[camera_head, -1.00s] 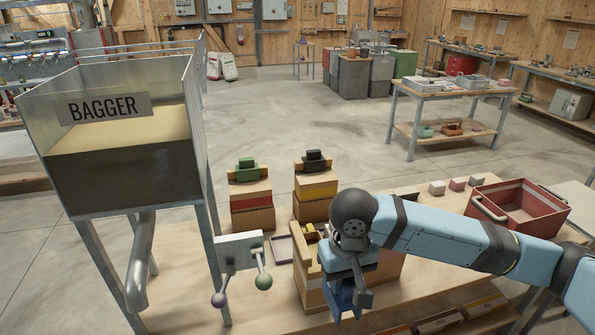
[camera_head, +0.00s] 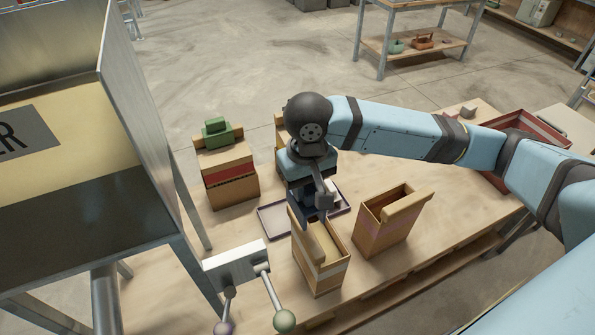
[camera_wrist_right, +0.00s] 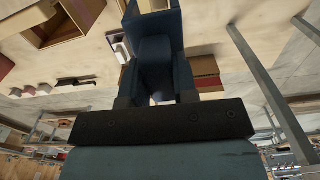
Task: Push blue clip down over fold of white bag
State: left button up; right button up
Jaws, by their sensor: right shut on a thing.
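The white bag (camera_head: 318,277) is a tan box-shaped bag with a white stripe, upright on the table; its top looks open, with a flap standing at its left side. My right gripper (camera_head: 312,203) is just behind and above this bag. It is shut on a dark blue piece, which I take as the blue clip (camera_head: 301,207); it fills the middle of the right wrist view (camera_wrist_right: 155,40). The gripper hides part of the clip, and I cannot tell whether the clip touches the bag. My left gripper is not in view.
A second bag (camera_head: 375,232) with a folded top stands close on the right. A bag with a green clip (camera_head: 216,132) stands behind left. A shallow tray (camera_head: 270,222) lies behind the white bag. The bagger's lever box (camera_head: 236,264) is at front left.

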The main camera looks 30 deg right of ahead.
aim_at(306, 207)
jog(key=shift+s, duration=0.3)
jog(key=shift+r, duration=0.1)
jog(key=shift+w+f, duration=0.1)
jog(key=shift+f, duration=3.15)
jog(key=shift+f+b, duration=0.35)
jog(key=shift+f, duration=1.45)
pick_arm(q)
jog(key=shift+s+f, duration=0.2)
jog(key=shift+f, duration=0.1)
pick_arm(e)
jog(key=shift+f, duration=0.15)
